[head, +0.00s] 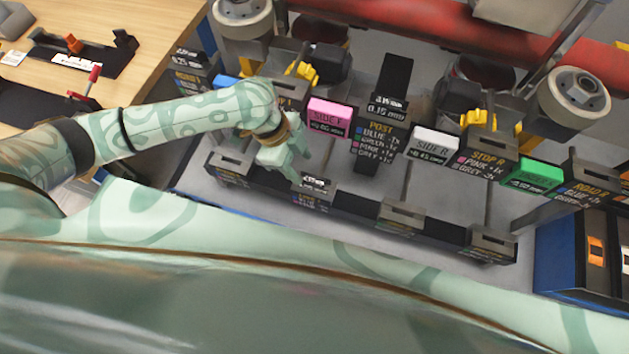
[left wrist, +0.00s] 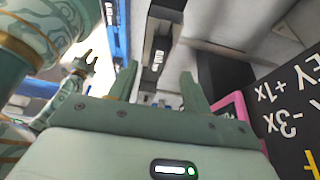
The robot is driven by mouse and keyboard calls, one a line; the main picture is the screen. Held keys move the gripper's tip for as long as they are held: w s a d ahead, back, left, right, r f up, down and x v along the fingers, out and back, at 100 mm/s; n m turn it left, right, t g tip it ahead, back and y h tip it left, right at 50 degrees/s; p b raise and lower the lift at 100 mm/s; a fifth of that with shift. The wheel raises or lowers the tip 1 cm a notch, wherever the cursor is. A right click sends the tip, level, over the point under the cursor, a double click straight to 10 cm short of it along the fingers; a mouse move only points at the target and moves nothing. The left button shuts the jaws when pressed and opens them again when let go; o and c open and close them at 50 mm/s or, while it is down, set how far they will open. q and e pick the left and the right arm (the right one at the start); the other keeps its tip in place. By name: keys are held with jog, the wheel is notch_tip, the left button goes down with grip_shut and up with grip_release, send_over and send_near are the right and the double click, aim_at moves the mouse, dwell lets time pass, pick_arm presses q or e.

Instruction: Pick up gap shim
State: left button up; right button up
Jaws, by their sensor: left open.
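My left gripper (head: 298,165) is open and empty, reaching down over the front rail of the grey tray. Its two fingers also show in the left wrist view (left wrist: 160,90), spread apart. A small dark block with a white label (head: 315,182) is just below the fingertips. A dark labelled strip (left wrist: 157,52) lies ahead between the fingers in the left wrist view. A black piece marked 0.15 mm (head: 390,85) stands behind the POST sign. I cannot tell for certain which piece is the gap shim. My right gripper (left wrist: 82,66) shows small in the left wrist view, its prongs apart.
A pink SIDE F block (head: 329,117), a white SIDE R block (head: 435,142) and a green block (head: 536,175) stand along the tray. Black sign posts rise between them. A red beam (head: 440,28) with rollers crosses behind. A wooden table (head: 140,30) is at left.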

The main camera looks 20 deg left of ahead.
aim_at(309, 175)
pick_arm(q)
jog(key=b+x, duration=0.1)
jog(key=x, duration=0.4)
jog(key=shift+d, duration=0.2)
jog(key=shift+s, duration=0.1)
grip_shut()
notch_tip(309, 175, up, 4)
jog(key=shift+a+f+p, duration=0.1)
jog(key=shift+a+p, duration=0.05)
jog(key=shift+p, duration=0.45)
jog(key=s+a+r+p, duration=0.8)
jog(key=s+a+r, duration=0.1)
jog(key=r, duration=0.4)
jog(key=shift+s+a+r, duration=0.35)
jog(key=shift+s+r, duration=0.05)
